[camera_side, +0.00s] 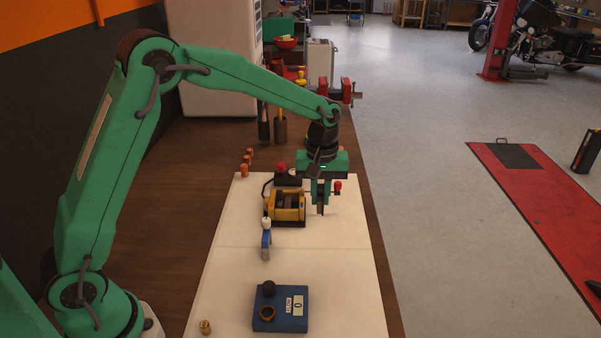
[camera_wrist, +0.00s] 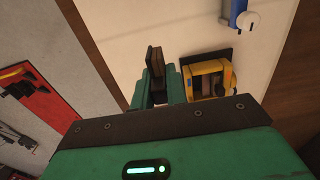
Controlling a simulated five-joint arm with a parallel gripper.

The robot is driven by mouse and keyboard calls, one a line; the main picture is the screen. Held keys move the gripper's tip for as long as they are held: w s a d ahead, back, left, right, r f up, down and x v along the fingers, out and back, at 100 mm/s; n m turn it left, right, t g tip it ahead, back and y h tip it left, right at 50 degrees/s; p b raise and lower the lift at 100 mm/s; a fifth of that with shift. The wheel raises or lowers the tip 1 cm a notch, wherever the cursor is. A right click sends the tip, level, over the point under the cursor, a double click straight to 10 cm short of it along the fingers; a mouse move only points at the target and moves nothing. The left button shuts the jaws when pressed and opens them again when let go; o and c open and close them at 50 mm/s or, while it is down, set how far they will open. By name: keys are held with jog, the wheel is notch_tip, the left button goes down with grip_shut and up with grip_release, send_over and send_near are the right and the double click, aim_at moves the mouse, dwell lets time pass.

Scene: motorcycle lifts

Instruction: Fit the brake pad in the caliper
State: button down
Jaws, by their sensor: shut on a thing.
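The caliper (camera_side: 287,207) is a yellow body with a dark slot, on a dark base on the white work mat. It also shows in the wrist view (camera_wrist: 222,72), to the right of my fingers. My gripper (camera_side: 321,202) points down just right of the caliper in the side view. It is shut on the brake pad (camera_wrist: 154,60), a thin dark brown plate held on edge between the green fingers. The pad's lower end (camera_side: 321,212) shows under the fingers in the side view. The pad is outside the caliper; its exact height above the mat is hard to tell.
A blue device with a display (camera_side: 281,311) stands at the front of the mat. A blue and white tool (camera_side: 266,240) stands nearer the caliper. A dark box with a red knob (camera_side: 287,175) is behind it. The mat's right front is clear.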

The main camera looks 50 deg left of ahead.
jog(key=w+a, duration=0.3)
jog(key=a, duration=0.8)
jog(key=shift+a+f, duration=0.3)
jog(key=shift+a, duration=0.1)
jog(key=shift+f, duration=0.15)
jog(key=shift+f, duration=2.05)
jog(key=shift+f, duration=0.9)
jog(key=c, duration=0.9)
grip_release()
